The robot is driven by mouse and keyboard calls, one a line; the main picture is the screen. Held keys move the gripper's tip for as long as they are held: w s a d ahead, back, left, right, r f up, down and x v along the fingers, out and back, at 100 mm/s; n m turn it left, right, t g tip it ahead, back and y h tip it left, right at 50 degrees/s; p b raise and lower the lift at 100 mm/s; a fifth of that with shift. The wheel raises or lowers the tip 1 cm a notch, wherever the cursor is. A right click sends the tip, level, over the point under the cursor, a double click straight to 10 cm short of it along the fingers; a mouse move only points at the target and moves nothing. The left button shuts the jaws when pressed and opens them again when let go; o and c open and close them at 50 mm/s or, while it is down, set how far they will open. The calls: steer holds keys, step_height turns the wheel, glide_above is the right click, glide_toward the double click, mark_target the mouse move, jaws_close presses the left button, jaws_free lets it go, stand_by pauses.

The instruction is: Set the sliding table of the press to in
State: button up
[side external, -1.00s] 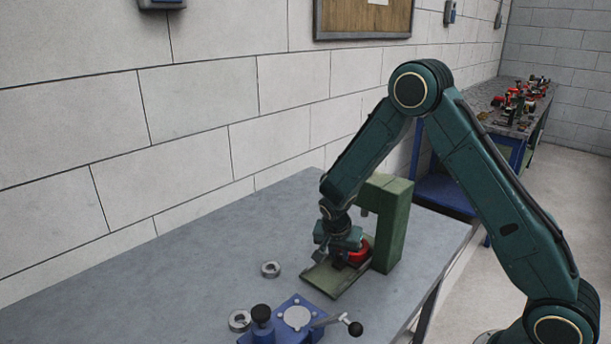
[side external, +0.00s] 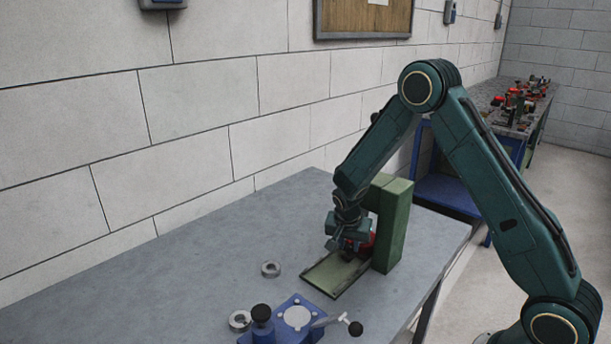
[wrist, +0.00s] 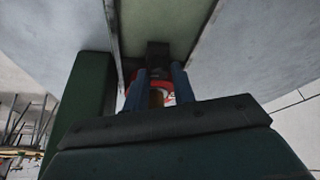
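The green press (side external: 393,225) stands on the grey bench with a flat green base plate (side external: 332,279). Its sliding table (side external: 368,243), with red and dark parts, sits over the base close to the upright. My gripper (side external: 348,249) is low over the base, at the table's front. In the wrist view, the two blue fingers of my gripper (wrist: 163,88) stand a little apart, with a dark block (wrist: 158,54) at their tips. They appear closed on it. The red part (wrist: 134,80) shows behind and between the fingers. The exact contact is partly hidden.
A blue fixture (side external: 297,318) with a black-knobbed lever stands in front of the press. Two metal rings (side external: 270,269) (side external: 240,321) lie loose on the bench. The bench's left side is clear. A wall runs behind.

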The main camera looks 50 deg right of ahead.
steer(key=shift+s+d, duration=0.15)
steer(key=shift+d, duration=0.1)
steer(key=v, duration=1.4)
steer(key=shift+a, duration=0.25)
steer(key=shift+f, duration=0.1)
steer(key=s+a+r+n+t+y, duration=0.1)
steer(key=s+a+r+n, duration=0.15)
steer(key=s+r, duration=0.3)
steer(key=s+a+r+n+t+y, duration=0.1)
steer(key=s+a+r+n, duration=0.15)
steer(key=s+r, duration=0.3)
steer(key=s+a+r+n+t+y, duration=0.1)
steer(key=s+a+r+n+y, duration=0.1)
steer(key=s+n, duration=0.6)
steer(key=s+a+r, duration=0.1)
steer(key=s+a, duration=0.1)
steer(key=s, duration=0.3)
steer(key=shift+s+a+r+t, duration=0.2)
steer(key=shift+s+t, duration=0.1)
steer(key=shift+t, duration=0.1)
